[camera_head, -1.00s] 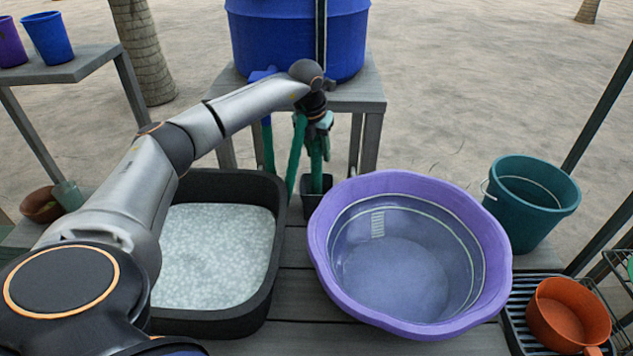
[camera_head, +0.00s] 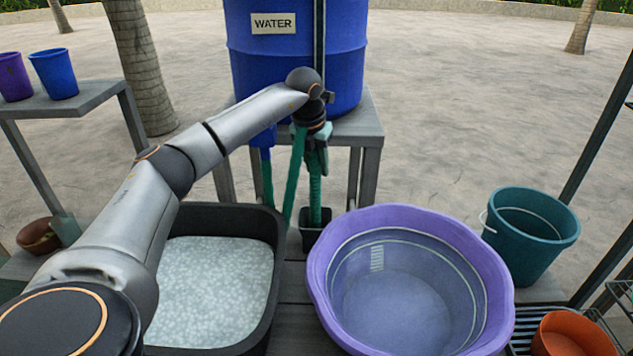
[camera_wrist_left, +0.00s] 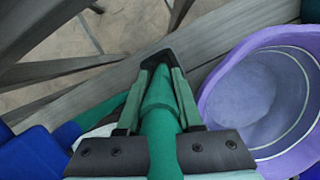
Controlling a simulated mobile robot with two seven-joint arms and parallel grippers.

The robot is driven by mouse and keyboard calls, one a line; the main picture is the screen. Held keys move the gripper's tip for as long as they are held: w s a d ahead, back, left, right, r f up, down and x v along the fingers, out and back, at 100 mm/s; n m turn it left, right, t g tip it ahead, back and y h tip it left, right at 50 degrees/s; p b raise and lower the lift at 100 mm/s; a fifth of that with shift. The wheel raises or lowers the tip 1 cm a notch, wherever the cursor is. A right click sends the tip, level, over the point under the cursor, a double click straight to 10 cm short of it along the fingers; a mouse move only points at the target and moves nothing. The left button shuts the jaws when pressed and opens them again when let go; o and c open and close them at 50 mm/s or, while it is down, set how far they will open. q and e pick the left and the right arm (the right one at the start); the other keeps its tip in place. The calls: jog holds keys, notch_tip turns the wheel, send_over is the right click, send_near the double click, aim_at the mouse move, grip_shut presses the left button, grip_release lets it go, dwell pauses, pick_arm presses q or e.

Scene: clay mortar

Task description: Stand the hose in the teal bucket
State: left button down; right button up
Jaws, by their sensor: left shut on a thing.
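The green hose (camera_head: 292,178) hangs in front of the blue water barrel. My left gripper (camera_wrist_left: 160,75) is shut around it; the hose runs lengthwise between the fingers in the left wrist view (camera_wrist_left: 160,118). In the head view my left gripper (camera_head: 316,138) is at the front of the barrel stand, with a green length hanging straight below it. That length reaches a small black holder (camera_head: 309,240); I cannot tell whether its end is inside. The teal bucket (camera_head: 518,255) stands upright at the right, well apart from the hose. My right gripper is not in view.
A purple basin (camera_head: 325,285) stands between the hose and the bucket. A black tub (camera_head: 262,325) of pale, speckled contents is at the left, under my arm. The barrel (camera_head: 295,70) stands behind. An orange pot (camera_head: 570,335) is in front of the bucket.

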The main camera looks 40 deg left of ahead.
pick_arm(q)
notch_tip(320, 180, up, 6)
jog(key=shift+f+p, duration=0.1)
jog(key=shift+p, duration=0.65)
notch_tip(320, 180, up, 9)
jog(key=p, duration=0.9)
jog(key=shift+f, duration=0.15)
